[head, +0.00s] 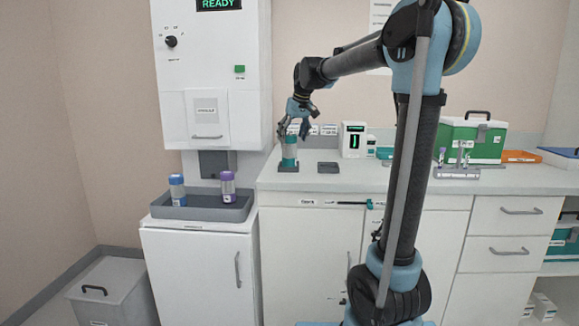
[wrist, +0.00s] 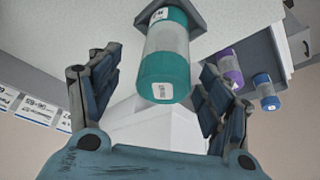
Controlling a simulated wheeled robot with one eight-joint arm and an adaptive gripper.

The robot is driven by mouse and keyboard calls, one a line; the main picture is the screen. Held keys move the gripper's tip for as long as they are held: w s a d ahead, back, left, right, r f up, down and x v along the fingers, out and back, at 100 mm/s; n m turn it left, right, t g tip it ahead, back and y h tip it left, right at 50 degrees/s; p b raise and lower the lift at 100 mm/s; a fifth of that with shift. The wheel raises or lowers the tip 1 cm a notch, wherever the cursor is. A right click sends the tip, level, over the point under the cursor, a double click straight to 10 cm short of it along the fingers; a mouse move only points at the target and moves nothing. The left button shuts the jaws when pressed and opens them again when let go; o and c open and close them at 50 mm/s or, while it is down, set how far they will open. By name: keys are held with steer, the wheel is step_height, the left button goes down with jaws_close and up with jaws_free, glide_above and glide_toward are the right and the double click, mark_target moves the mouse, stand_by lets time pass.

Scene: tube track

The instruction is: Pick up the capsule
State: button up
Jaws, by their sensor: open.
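A capsule with teal ends and a clear grey middle (head: 289,152) stands upright on a small dark pad at the left end of the counter. In the wrist view the teal capsule (wrist: 166,62) fills the space between my fingers, its teal end towards the camera. My gripper (head: 295,125) is open just above the capsule in the head view. In the wrist view one finger is on each side, and gaps show between them and the capsule. A blue-capped capsule (head: 177,189) and a purple-capped capsule (head: 228,187) stand in a grey tray (head: 200,213).
The white dispenser (head: 208,70) with a READY display rises behind the tray. An empty dark pad (head: 328,168) lies right of the teal capsule. A small white device (head: 354,139) and a green case (head: 470,139) stand further right. A lidded grey bin (head: 112,290) is on the floor.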

mark_target(289, 144)
steer(key=shift+a+x, duration=0.15)
steer(key=shift+x, duration=0.9)
steer(key=shift+a+x, duration=0.1)
steer(key=shift+x, duration=0.95)
steer(key=shift+s, duration=0.15)
steer(key=c, duration=1.3)
